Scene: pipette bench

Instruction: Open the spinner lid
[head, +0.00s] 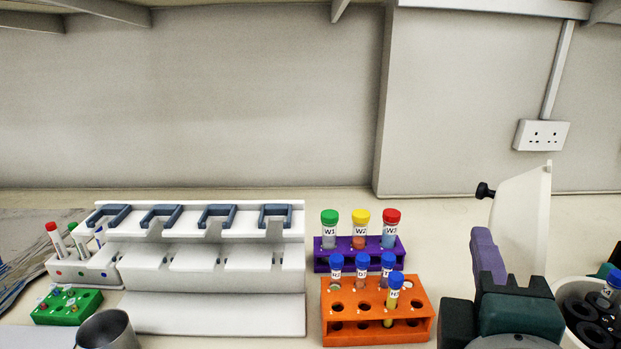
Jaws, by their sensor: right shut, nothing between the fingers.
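The spinner is at the right edge, with its white round bowl (563,289) partly cut off by the frame. The bowl is uncovered, and a dark rotor (590,326) shows inside with a blue-capped tube. The pale spinner lid (524,222) stands raised and nearly upright, seen almost edge-on. Its black knob (485,190) points left. My right gripper (487,252) is shut and empty, in front of and left of the lid, below the knob. I cannot tell whether it touches the lid. The lid's lower edge and hinge are hidden behind it. My left gripper is out of view.
An orange rack (377,338) and a purple rack (322,265) hold capped tubes left of my right gripper. A white pipette stand (220,312), green rack (67,306) and metal cup (107,330) are farther left. The bench behind the racks is clear.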

